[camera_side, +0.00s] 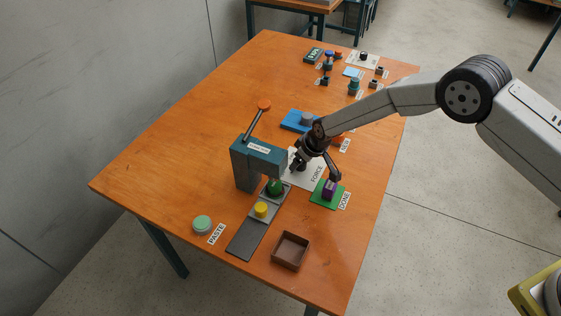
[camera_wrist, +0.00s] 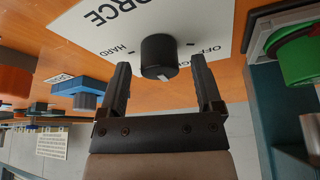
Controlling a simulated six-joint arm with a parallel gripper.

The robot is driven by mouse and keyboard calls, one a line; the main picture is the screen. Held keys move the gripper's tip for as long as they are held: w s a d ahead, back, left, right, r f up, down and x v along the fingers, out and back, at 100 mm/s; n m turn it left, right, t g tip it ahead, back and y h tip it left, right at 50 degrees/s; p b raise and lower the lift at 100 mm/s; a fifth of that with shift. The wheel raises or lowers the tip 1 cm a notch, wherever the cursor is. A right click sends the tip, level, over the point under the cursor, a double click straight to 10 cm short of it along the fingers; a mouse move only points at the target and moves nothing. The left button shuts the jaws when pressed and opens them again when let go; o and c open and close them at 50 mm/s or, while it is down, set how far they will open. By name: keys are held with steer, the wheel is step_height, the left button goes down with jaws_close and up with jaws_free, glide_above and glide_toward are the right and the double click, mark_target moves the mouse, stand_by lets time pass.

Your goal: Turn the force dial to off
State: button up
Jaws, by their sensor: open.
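The force dial (camera_wrist: 158,54) is a black round knob on a white plate (camera_wrist: 95,22) marked FORCE. In the wrist view the lettering is upside down, with HARD left of the knob and OFF at the right. A short white mark (camera_wrist: 163,77) on the knob's face points toward the bottom of the picture. My gripper (camera_wrist: 160,66) is open, with one finger on each side of the knob and a visible gap to both. In the side view my gripper (camera_side: 312,150) is over the FORCE plate (camera_side: 316,177) and hides most of the dial.
A teal press (camera_side: 247,163) with an orange-tipped lever stands left of the plate. A green pad with a purple block (camera_side: 329,188) lies close on the right. A brown open box (camera_side: 290,251) is in front.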

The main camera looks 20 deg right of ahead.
steer(key=shift+w+f, duration=0.1)
steer(key=shift+f, duration=0.3)
jaws_close()
steer(key=shift+n+y, duration=0.3)
steer(key=shift+n, duration=0.5)
steer(key=shift+n+g+y, duration=0.35)
steer(key=shift+n+g, duration=0.05)
steer(key=shift+n, duration=0.8)
steer(key=shift+n+g+y, duration=0.35)
steer(key=shift+n+g, duration=0.05)
steer(key=shift+n, duration=0.8)
steer(key=n+g, duration=0.1)
steer(key=n, duration=0.2)
steer(key=n+g, duration=0.1)
steer(key=n, duration=0.2)
steer(key=shift+y, duration=0.3)
